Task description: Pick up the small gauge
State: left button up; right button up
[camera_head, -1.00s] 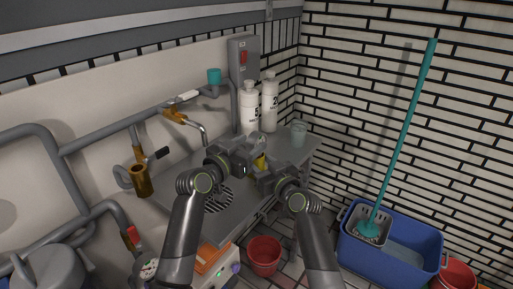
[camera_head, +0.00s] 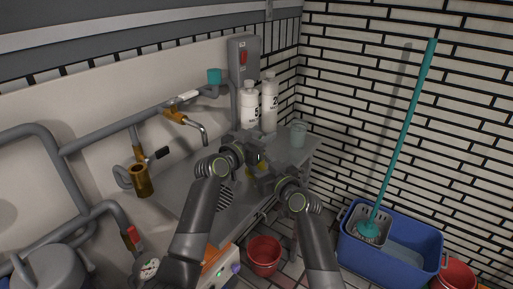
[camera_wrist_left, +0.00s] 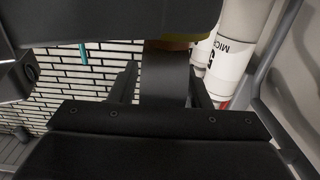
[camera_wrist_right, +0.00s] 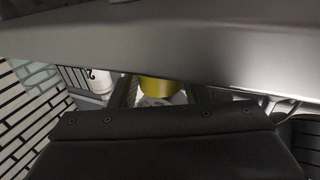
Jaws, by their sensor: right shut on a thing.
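A small yellow thing with a pale marked part, which looks like the small gauge (camera_wrist_right: 158,88), sits between the fingers of my right gripper in the right wrist view. In the head view only a bit of its yellow (camera_head: 262,166) shows between my two grippers. My right gripper (camera_head: 257,172) is shut on it above the grey counter. My left gripper (camera_head: 256,152) is close beside it on the far side, with its fingers apart. In the left wrist view a grey part stands between those fingers; I cannot tell whether they touch it.
Two white bottles (camera_head: 250,106) (camera_head: 269,102) and a clear beaker (camera_head: 298,134) stand on the back of the counter (camera_head: 185,184). A faucet (camera_head: 187,121) hangs over it. A round dial (camera_head: 149,267) is at lower left. A red bucket (camera_head: 264,255) and blue mop bucket (camera_head: 395,246) stand on the floor.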

pick_arm(q)
grip_shut()
jog(key=shift+r, duration=0.1)
jog(key=shift+r, duration=0.35)
jog(key=shift+s+d+r, duration=0.15)
jog(key=shift+d+r, duration=0.05)
jog(key=shift+d, duration=0.05)
notch_tip(320, 180, up, 14)
jog(key=s+d, duration=0.2)
jog(key=shift+d, duration=0.4)
jog(key=shift+f, duration=0.1)
